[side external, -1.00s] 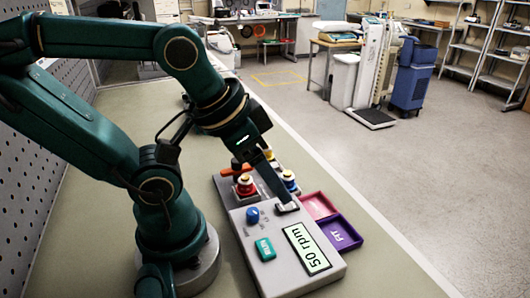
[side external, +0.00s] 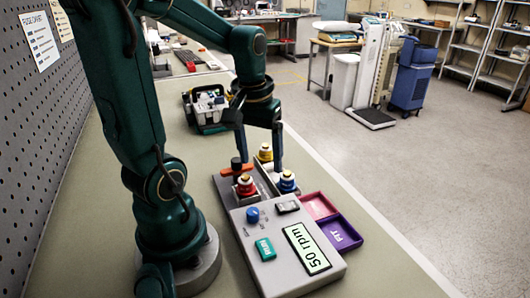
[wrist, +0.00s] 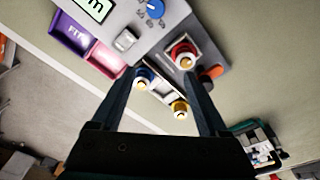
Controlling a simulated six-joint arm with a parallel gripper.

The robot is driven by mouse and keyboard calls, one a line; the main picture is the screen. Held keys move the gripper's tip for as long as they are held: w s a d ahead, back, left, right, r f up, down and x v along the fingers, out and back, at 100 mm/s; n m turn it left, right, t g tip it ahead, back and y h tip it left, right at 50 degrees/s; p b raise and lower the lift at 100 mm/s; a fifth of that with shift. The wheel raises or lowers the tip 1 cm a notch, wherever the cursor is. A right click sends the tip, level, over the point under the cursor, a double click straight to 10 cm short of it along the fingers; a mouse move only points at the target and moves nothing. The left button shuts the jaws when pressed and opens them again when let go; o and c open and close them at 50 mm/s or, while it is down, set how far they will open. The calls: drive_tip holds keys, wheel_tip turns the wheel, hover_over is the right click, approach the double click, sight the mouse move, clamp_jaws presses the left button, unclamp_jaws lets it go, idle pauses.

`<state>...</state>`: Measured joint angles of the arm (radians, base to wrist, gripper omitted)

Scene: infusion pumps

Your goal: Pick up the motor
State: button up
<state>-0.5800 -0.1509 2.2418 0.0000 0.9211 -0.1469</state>
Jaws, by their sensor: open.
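No part is labelled as the motor, so I cannot tell which one it is. Three round parts with brass tops stand at the far end of a grey pump unit: red (side external: 246,185), blue (side external: 287,182) and yellow (side external: 265,153). My gripper (side external: 260,165) is open and empty, pointing down over that end. In the wrist view, its fingertips (wrist: 165,75) lie around the group, with blue (wrist: 143,80) by the left fingertip, red (wrist: 184,55) ahead by the right one, and yellow (wrist: 180,108) between the fingers. Height above them is hard to tell.
The pump body carries a 50 rpm display (side external: 307,248), a blue knob (side external: 253,214) and a green button (side external: 265,249). An orange lever (side external: 236,170) is beside red. Pink (side external: 319,206) and purple (side external: 340,236) trays adjoin it. A green-black device (side external: 207,106) stands behind.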

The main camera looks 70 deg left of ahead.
sight(245, 176)
drive_tip(key=s+a+f+n, duration=0.1)
drive_tip(key=s+a+f+n+g, duration=0.1)
drive_tip(key=a, duration=0.1)
drive_tip(key=shift+a+f+h, duration=0.25)
drive_tip(key=shift+f+h, duration=0.05)
drive_tip(key=shift+h, duration=0.1)
drive_tip(key=shift+a+f, duration=0.1)
drive_tip(key=shift+f, duration=2.45)
clamp_jaws()
